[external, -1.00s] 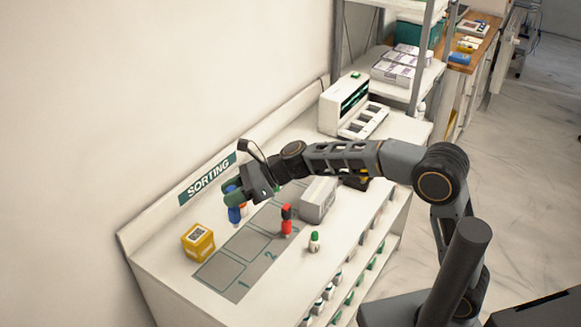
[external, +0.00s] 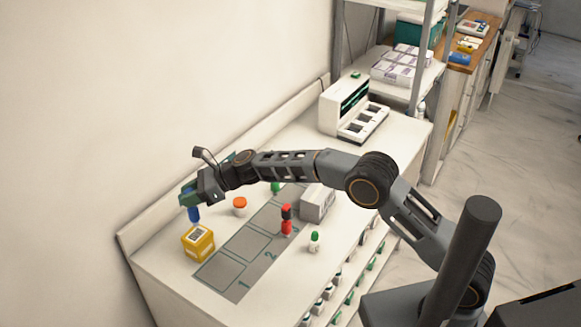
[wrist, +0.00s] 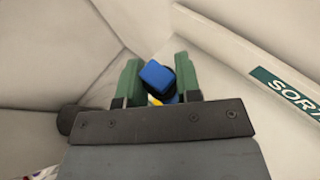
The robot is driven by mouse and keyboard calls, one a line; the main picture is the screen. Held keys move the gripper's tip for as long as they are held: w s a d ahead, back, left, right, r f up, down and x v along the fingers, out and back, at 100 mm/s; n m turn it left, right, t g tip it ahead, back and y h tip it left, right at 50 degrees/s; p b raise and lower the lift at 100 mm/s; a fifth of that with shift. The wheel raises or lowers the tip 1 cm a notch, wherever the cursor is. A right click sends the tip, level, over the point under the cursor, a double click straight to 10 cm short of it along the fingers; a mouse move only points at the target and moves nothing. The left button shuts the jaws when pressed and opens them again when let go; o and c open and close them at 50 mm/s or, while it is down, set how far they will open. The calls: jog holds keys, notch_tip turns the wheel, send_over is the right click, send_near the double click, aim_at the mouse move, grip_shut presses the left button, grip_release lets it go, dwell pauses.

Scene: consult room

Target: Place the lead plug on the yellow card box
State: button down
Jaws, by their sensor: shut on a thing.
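My gripper (external: 189,196) has green fingers and is shut on a blue plug (external: 194,214), which I take as the lead plug. The plug hangs nearly upright from the fingers, just over the yellow card box (external: 197,248). I cannot tell whether its lower end touches the box top. The box has a printed label and stands at the left end of the bench. In the wrist view the blue plug (wrist: 157,75) sits between the fingertips, and a sliver of the yellow box (wrist: 154,100) shows below it.
A grey mat (external: 237,264) with numbered squares lies right of the box. A red and black plug (external: 286,220), an orange-topped piece (external: 240,206), a green-topped piece (external: 314,241) and a grey box (external: 318,203) stand on the bench.

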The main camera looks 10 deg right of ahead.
jog(key=shift+w+a+f, duration=0.2)
jog(key=shift+a+f, duration=0.1)
jog(key=shift+f, duration=1.7)
jog(key=shift+f, duration=0.1)
jog(key=shift+f, duration=0.2)
jog(key=c, duration=0.8)
grip_release()
jog(key=shift+r, duration=0.1)
jog(key=shift+r, duration=0.25)
jog(key=shift+d, duration=0.25)
jog(key=b+v, duration=0.2)
jog(key=v, duration=0.9)
jog(key=shift+d+r+b, duration=0.15)
jog(key=shift+d+b, duration=0.2)
jog(key=shift+b, duration=0.05)
